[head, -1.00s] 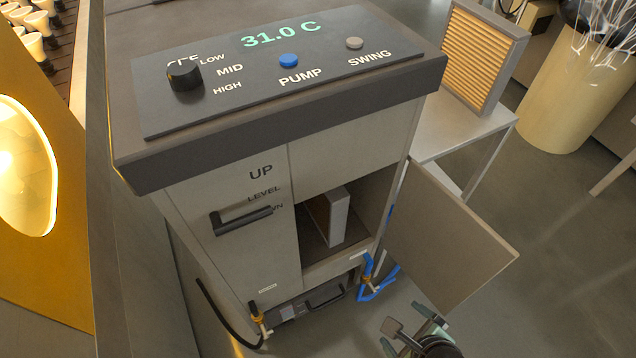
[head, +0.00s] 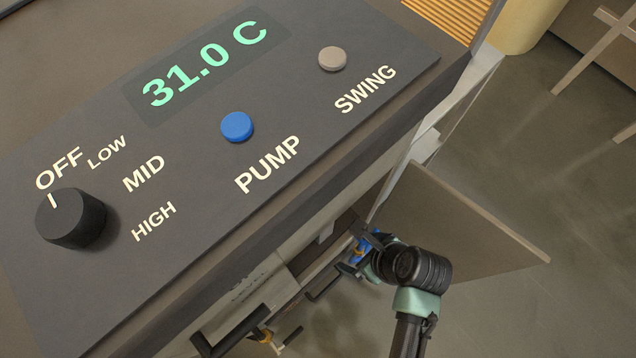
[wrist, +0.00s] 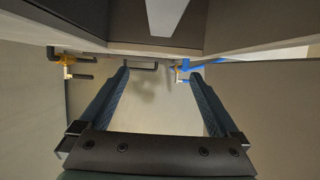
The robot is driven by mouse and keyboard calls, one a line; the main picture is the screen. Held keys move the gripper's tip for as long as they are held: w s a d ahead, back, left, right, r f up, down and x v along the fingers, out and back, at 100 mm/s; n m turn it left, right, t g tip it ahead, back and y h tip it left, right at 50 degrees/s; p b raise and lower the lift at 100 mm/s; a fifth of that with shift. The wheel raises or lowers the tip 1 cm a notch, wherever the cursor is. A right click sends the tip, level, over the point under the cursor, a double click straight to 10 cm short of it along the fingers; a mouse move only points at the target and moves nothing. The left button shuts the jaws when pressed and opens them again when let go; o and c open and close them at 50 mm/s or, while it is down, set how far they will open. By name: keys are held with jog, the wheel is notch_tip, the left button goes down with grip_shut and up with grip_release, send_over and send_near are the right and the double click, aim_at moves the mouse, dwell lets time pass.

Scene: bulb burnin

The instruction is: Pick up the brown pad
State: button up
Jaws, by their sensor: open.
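In the wrist view, the pale face of an upright block (wrist: 166,14) shows at the top middle, inside the cabinet's open compartment. It may be the brown pad's edge; its brown side is not clear here. In the head view the cabinet top hides most of the compartment. My gripper (wrist: 160,73) is open and empty, its fingers below and in front of the compartment's lower edge. In the head view my gripper (head: 358,255) is beside the open door, low at the cabinet front.
The open door (head: 465,222) stands out to the right of my arm. The control panel (head: 200,140) reads 31.0 C, with its knob (head: 70,218) at OFF. Blue tubing (wrist: 205,65) and a brass valve (wrist: 68,60) lie near the fingers.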

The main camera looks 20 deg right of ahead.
jog(key=w+a+f+b, duration=0.1)
jog(key=w+f, duration=0.1)
jog(key=w, duration=0.3)
jog(key=w+a+f+b, duration=0.1)
jog(key=w+a+f, duration=0.1)
jog(key=w, duration=0.2)
jog(key=shift+w+a+f+b, duration=0.25)
jog(key=shift+w+f+b, duration=0.05)
jog(key=shift+w+f, duration=0.05)
grip_shut()
